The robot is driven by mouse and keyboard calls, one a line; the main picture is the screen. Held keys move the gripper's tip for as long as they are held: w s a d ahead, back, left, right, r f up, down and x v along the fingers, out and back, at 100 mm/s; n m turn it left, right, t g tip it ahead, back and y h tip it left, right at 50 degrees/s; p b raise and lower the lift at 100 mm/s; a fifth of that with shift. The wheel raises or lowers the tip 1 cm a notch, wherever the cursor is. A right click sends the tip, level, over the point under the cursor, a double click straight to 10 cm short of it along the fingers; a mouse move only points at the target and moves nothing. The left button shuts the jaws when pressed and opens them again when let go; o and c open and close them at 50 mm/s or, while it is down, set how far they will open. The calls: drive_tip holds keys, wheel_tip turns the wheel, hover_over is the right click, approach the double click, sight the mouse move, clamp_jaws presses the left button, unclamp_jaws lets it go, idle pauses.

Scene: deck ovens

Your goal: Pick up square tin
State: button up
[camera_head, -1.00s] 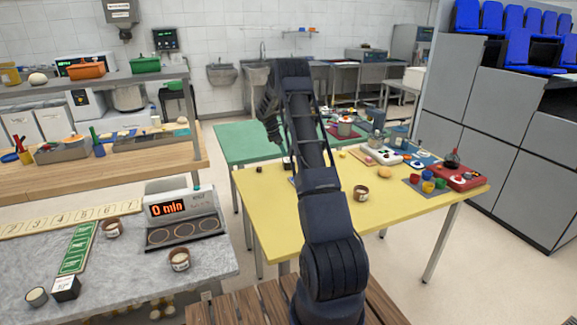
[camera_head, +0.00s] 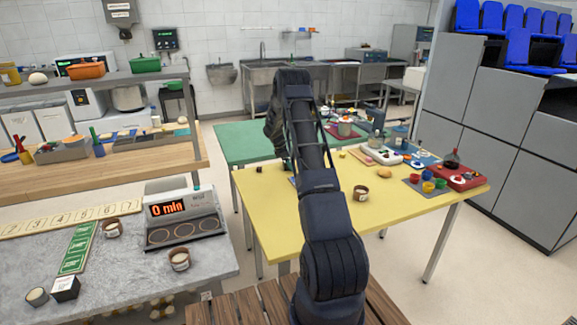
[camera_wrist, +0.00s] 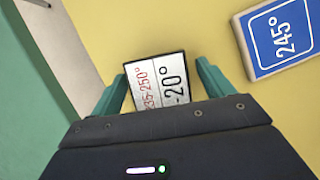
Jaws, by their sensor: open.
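In the wrist view, a small square item (camera_wrist: 158,78) with a dark rim and a white top lies on the yellow table (camera_wrist: 205,25). Its top is printed with red and black degree figures. It looks like the square tin, but its sides are hidden, so I cannot tell for sure. My gripper (camera_wrist: 162,72) is open, with one green finger on each side of the item. I cannot tell whether the fingers touch it. In the head view my gripper (camera_head: 284,160) is low over the far left part of the yellow table (camera_head: 300,222), and the item is hidden by my arm.
A blue tile marked 245° (camera_wrist: 278,38) lies to the right of the fingers. A red tray (camera_head: 462,176) and small coloured cups (camera_head: 428,187) are at the right. A green table (camera_head: 240,145) adjoins behind.

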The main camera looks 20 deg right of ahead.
drive_tip(key=shift+c, duration=0.4)
drive_tip(key=c, duration=1.1)
drive_tip(key=shift+r, duration=0.1)
